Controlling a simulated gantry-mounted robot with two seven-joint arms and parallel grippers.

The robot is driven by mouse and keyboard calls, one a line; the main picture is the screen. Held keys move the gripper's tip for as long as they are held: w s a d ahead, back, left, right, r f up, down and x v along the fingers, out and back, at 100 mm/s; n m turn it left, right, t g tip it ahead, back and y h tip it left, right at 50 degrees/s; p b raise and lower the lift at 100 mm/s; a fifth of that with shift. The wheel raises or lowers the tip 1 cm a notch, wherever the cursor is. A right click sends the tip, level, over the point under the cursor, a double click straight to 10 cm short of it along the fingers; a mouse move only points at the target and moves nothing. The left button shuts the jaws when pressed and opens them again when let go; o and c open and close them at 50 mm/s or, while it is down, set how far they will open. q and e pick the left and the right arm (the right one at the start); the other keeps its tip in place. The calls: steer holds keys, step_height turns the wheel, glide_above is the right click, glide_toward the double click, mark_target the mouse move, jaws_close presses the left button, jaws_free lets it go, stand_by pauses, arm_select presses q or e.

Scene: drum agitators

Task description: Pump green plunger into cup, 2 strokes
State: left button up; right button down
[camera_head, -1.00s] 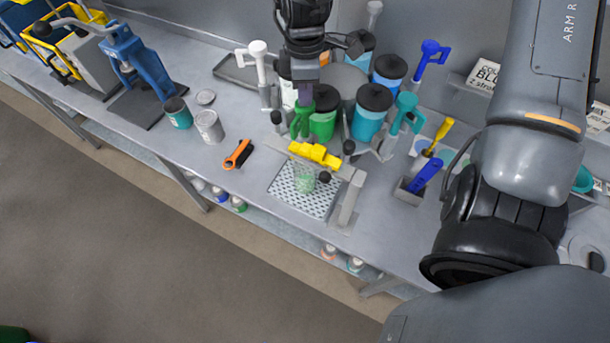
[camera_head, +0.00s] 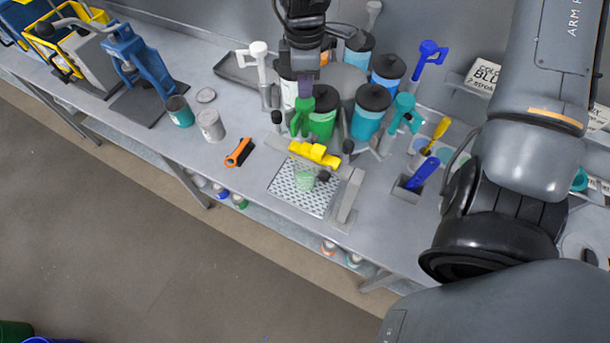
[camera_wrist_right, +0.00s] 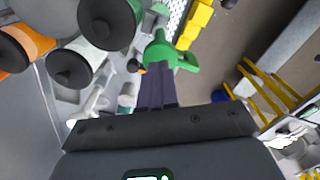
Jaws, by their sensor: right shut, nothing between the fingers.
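The green plunger (camera_head: 301,114) stands beside the green canister (camera_head: 322,122) in the pump cluster at the middle of the bench. My right gripper (camera_head: 305,92) is shut, pointing down, with its fingertips at the top of the plunger handle. In the right wrist view its fingers (camera_wrist_right: 157,88) meet the green handle (camera_wrist_right: 162,52), with nothing gripped between them. I cannot tell for sure whether they touch. A green-tinted cup (camera_head: 304,180) stands on the perforated drip tray (camera_head: 296,201) in front of the pumps. My left gripper is not in view.
White (camera_head: 258,50), blue (camera_head: 430,52) and teal (camera_head: 405,106) pump handles stand close around.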

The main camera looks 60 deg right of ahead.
step_height(320, 180, up, 6)
steer(key=p, duration=0.4)
stand_by(0.3)
steer(key=shift+s, duration=0.1)
stand_by(0.3)
